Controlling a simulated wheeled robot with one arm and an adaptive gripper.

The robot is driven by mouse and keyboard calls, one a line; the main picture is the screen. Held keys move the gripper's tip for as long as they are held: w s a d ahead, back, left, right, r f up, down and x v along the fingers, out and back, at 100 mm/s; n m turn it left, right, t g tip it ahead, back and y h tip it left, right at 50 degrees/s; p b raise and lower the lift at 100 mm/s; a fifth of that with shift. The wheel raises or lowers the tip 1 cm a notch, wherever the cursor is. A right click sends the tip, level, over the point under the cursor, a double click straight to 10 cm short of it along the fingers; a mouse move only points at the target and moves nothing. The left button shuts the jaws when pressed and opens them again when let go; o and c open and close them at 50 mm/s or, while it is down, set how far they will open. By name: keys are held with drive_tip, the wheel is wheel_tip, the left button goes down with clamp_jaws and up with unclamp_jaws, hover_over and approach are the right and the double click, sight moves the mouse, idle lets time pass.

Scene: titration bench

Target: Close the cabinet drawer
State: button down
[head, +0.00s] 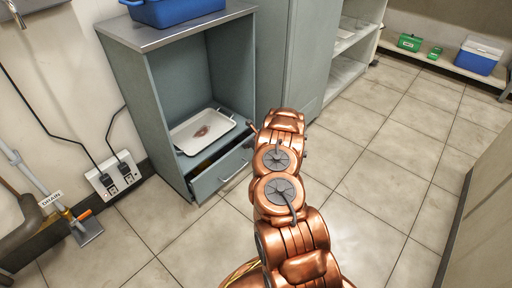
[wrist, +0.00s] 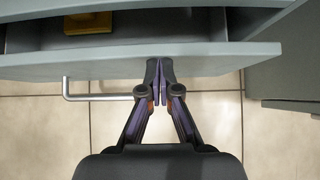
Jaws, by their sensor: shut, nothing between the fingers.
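The cabinet (head: 128,78) is grey-blue with an open compartment, and its drawer (head: 218,176) at the bottom is partly pulled out. The drawer front (wrist: 215,62) also spans the wrist view, with a dark gap behind it and a yellow item (wrist: 88,23) inside. The bar handle (head: 236,177) is on the front; in the wrist view the handle (wrist: 98,97) lies left of my gripper. My gripper (wrist: 160,75) is shut and empty, its fingertips at the drawer front's edge, right of the handle; whether they touch is unclear. In the head view my arm hides the gripper.
A blue bin (head: 175,10) stands on the cabinet top. A tall grey cabinet (head: 284,60) is to the right. The tiled floor (head: 150,225) in front is clear.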

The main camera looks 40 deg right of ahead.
drive_tip(key=shift+w+a, duration=0.1)
drive_tip(key=shift+w, duration=0.35)
drive_tip(key=shift+s, duration=0.1)
